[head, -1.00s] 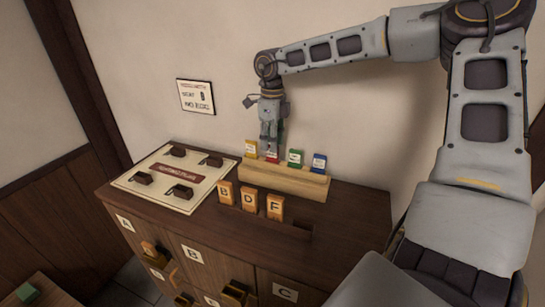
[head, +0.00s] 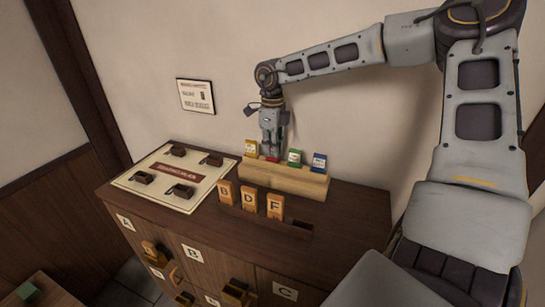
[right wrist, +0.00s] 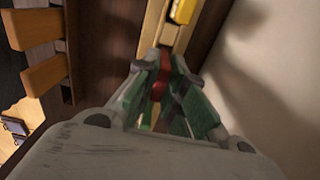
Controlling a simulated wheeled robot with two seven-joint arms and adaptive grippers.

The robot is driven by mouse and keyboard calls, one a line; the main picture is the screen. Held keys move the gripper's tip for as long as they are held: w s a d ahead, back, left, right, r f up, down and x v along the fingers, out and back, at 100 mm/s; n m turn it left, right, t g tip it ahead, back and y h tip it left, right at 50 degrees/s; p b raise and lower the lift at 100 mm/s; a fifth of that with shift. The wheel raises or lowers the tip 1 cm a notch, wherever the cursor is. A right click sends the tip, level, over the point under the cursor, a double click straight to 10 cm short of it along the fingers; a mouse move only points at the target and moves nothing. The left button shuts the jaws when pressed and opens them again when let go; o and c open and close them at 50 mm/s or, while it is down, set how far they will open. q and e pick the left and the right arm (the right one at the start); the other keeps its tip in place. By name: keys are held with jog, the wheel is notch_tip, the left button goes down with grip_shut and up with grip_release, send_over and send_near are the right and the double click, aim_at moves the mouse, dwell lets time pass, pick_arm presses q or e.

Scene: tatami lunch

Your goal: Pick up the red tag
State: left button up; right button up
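The tag still sits at rack height. My left gripper is not in view.
Orange lettered tags B, D and F (head: 248,198) stand in front. A board with dark blocks (head: 172,176) lies to the left. The wall is close behind.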

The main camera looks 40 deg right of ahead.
grip_shut()
jog(key=shift+r, duration=5.05)
